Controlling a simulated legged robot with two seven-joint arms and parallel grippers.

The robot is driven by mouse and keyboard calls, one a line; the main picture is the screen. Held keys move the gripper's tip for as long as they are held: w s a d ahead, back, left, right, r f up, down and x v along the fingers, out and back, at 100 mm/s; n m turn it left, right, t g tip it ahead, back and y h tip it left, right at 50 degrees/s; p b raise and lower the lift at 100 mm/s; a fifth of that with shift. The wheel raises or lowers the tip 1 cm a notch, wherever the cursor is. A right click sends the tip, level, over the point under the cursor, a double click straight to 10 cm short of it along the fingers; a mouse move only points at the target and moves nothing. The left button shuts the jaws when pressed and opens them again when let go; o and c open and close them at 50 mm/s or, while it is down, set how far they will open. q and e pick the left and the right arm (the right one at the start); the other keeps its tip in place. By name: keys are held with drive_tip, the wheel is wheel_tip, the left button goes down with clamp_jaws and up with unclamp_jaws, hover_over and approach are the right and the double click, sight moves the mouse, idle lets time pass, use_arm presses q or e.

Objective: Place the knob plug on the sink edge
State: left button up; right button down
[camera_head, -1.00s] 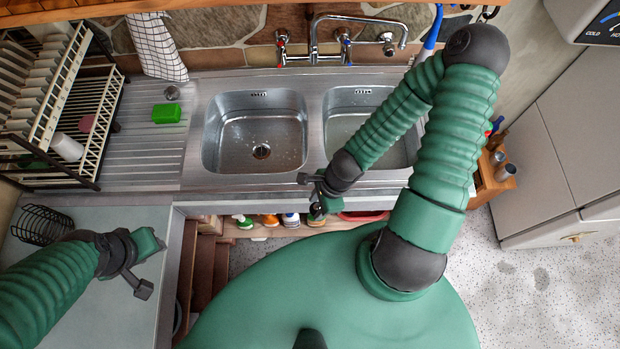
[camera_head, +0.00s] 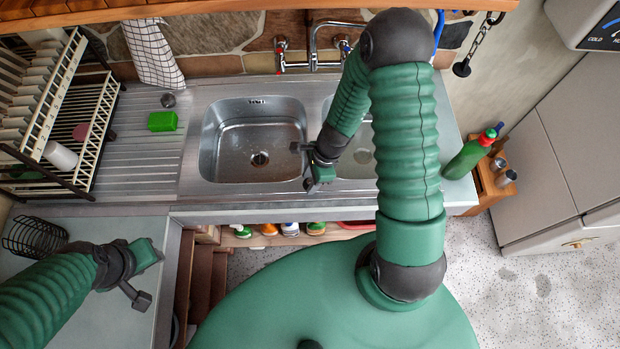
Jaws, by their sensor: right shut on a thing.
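My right gripper (camera_head: 310,163) is over the front rim between the two sink basins. It is shut on a small dark thing, probably the knob plug; its shape is mostly hidden by the fingers. The sink edge (camera_head: 245,196) is the steel front rim below the left basin (camera_head: 240,165). The right basin (camera_head: 358,160) is largely covered by my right arm. My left gripper (camera_head: 148,275) is open and empty over the pale counter at the lower left, away from the sink.
A green sponge (camera_head: 162,121) and a small grey round object (camera_head: 168,100) lie on the drainboard. A dish rack (camera_head: 95,130) stands at the left. A green bottle (camera_head: 470,155) stands right of the sink. A black plug (camera_head: 462,68) hangs on a chain.

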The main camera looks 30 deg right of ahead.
drive_tip(key=b+x, duration=0.2)
drive_tip(key=d+b+x, duration=0.1)
drive_tip(key=x, duration=0.1)
drive_tip(key=shift+b, duration=0.4)
drive_tip(key=shift+s+a+r, duration=0.1)
drive_tip(key=shift+a+r, duration=0.05)
drive_tip(key=shift+r, duration=0.15)
drive_tip(key=shift+f, duration=0.1)
